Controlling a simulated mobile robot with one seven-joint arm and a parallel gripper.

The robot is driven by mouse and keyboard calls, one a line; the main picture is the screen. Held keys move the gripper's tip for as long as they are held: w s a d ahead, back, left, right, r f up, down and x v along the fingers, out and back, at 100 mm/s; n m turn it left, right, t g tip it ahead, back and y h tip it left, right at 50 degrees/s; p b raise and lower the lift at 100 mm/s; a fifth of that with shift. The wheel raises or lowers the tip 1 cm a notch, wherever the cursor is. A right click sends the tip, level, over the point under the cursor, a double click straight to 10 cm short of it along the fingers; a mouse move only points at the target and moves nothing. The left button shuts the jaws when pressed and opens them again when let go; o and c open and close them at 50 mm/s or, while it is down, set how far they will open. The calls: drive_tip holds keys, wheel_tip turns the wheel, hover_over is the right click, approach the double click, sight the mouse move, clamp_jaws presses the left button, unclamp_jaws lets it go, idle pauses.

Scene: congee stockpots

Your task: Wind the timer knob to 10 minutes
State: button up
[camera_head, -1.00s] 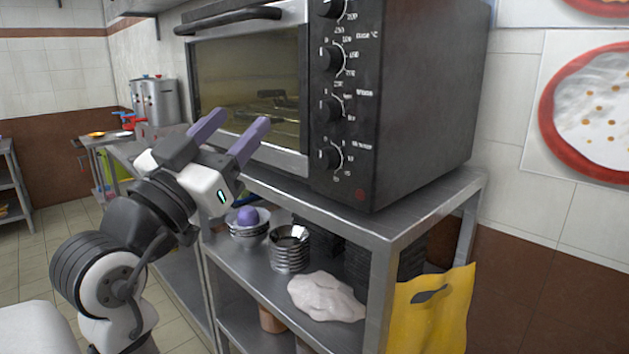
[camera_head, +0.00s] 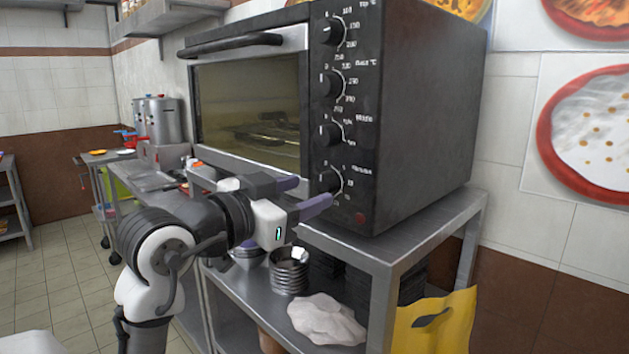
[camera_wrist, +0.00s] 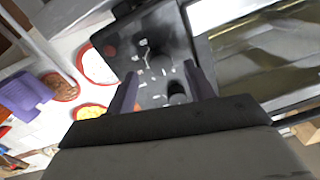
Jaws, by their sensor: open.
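The timer knob (camera_head: 328,181) is the lowest of several black knobs on the front panel of the oven (camera_head: 420,110), with white scale marks around it. Its exact setting is too small to read. My gripper (camera_head: 312,192) is open, its two purple fingers pointing right at the panel with their tips beside and in front of this knob. I cannot tell whether they touch it. In the wrist view, the gripper (camera_wrist: 162,72) spreads its fingers before the panel. A dark knob (camera_wrist: 178,97) shows between them, nearer the right finger; which knob it is remains unclear.
The other knobs (camera_head: 331,83) sit above. The oven door with its handle (camera_head: 232,43) is to the left. The oven stands on a metal table (camera_head: 400,245); steel bowls (camera_head: 288,272) and a white cloth (camera_head: 325,320) are on its shelf. A yellow bag (camera_head: 440,325) hangs in front.

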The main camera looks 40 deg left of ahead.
sight(321, 186)
drive_tip(key=shift+w, duration=1.6)
drive_tip(key=c, duration=1)
